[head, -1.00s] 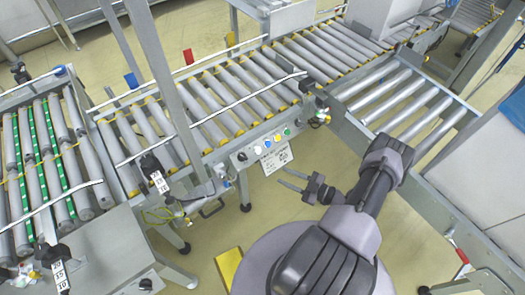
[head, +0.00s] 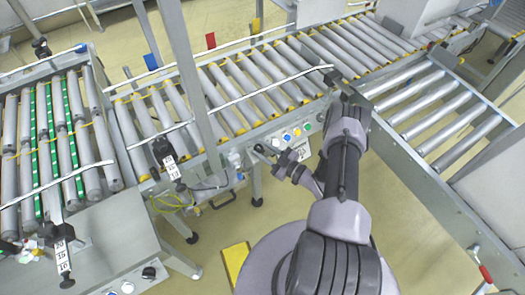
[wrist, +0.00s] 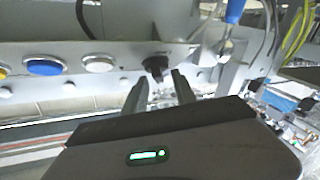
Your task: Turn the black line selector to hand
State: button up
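The black selector (wrist: 155,67) is a small knob on the grey control panel (wrist: 115,50), beside a white button (wrist: 98,64) in the wrist view. In the head view the panel (head: 268,135) is on the front of the roller conveyor, and my gripper largely covers the knob. My gripper (wrist: 158,86) is open and empty, its two dark fingers apart. The knob shows just beyond the fingertips, between them. I cannot tell whether they touch it, nor read its setting. In the head view my gripper (head: 264,158) is close to the panel.
Blue (head: 286,137), yellow (head: 297,132) and green (head: 307,127) buttons line the panel. A white label plate (head: 302,149) hangs below it. Another black knob (head: 148,272) is on the lower-left cabinet. A blue-handled part (wrist: 235,10) and cables are close by in the wrist view.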

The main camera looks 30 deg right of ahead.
grip_shut()
jog(key=n+g+y, duration=0.1)
jog(key=n, duration=0.1)
jog(key=n+g+y, duration=0.1)
jog(key=n+g, duration=0.1)
jog(key=shift+n+y, duration=0.4)
jog(key=shift+f, duration=0.1)
grip_release()
jog(key=shift+s+d, duration=0.1)
